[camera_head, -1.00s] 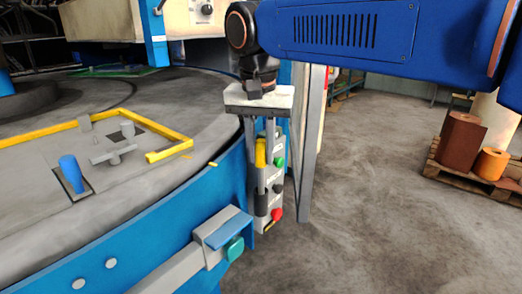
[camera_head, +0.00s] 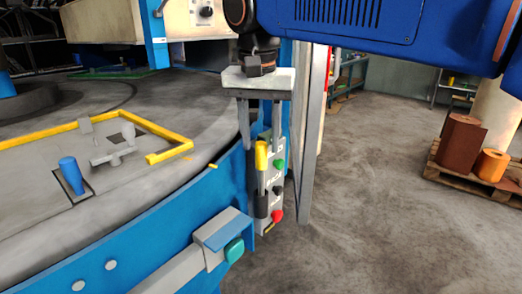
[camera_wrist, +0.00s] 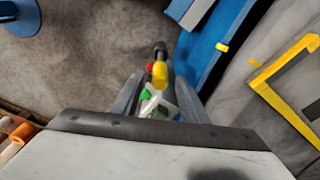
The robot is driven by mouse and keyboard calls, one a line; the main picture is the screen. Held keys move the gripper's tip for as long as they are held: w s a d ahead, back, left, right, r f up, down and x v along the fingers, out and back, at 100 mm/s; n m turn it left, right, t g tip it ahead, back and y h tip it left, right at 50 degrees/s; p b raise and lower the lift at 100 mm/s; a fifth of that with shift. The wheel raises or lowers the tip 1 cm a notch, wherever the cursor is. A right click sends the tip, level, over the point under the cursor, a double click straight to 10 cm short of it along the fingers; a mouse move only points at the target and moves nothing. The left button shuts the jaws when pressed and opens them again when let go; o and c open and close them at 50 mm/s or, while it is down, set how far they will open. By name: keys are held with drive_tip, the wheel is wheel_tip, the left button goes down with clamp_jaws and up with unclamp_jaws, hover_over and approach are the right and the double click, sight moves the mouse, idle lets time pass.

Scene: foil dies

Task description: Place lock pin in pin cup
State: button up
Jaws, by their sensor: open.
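The lock pin, with a yellow head (camera_head: 262,155) and a grey shank, stands upright in the black pin cup (camera_head: 261,205) on the side of the control box. In the wrist view the yellow head (camera_wrist: 160,73) shows between the fingers, with the dark cup (camera_wrist: 160,48) just beyond it. The shank's lower end is hidden inside the cup. My gripper (camera_head: 261,142) is open, pointing down above the cup, its fingertips around the level of the pin's head. In the wrist view my gripper (camera_wrist: 161,80) has a finger on each side of the pin, seemingly apart from it.
The control box (camera_head: 276,185) has green, black and red buttons. The blue-rimmed round table (camera_head: 170,240) lies left, carrying a yellow frame (camera_head: 165,152), a blue peg (camera_head: 71,175) and a grey clamp (camera_head: 113,155). A grey post (camera_head: 307,150) stands close right. Open floor lies beyond it.

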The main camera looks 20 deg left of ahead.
wheel_tip(320, 180, up, 8)
drive_tip(key=s, duration=0.1)
drive_tip(key=shift+d+r, duration=0.1)
drive_tip(key=w+d+f, duration=0.1)
drive_tip(key=d+f, duration=0.3)
drive_tip(key=d, duration=0.5)
drive_tip(key=d+f+t, duration=0.1)
drive_tip(key=d+f, duration=0.2)
drive_tip(key=d, duration=0.6)
drive_tip(key=w+d+f, duration=0.1)
drive_tip(key=d+f, duration=0.3)
drive_tip(key=d, duration=0.5)
drive_tip(key=s+d+f+t, duration=0.1)
drive_tip(key=s+d+f, duration=0.5)
drive_tip(key=d+f, duration=0.3)
drive_tip(key=s+d+f+t, duration=0.1)
drive_tip(key=s+d+f, duration=0.6)
drive_tip(key=f, duration=0.5)
drive_tip(key=shift+s+d+m, duration=0.2)
drive_tip(key=shift+d+m, duration=0.2)
drive_tip(key=shift+d, duration=0.45)
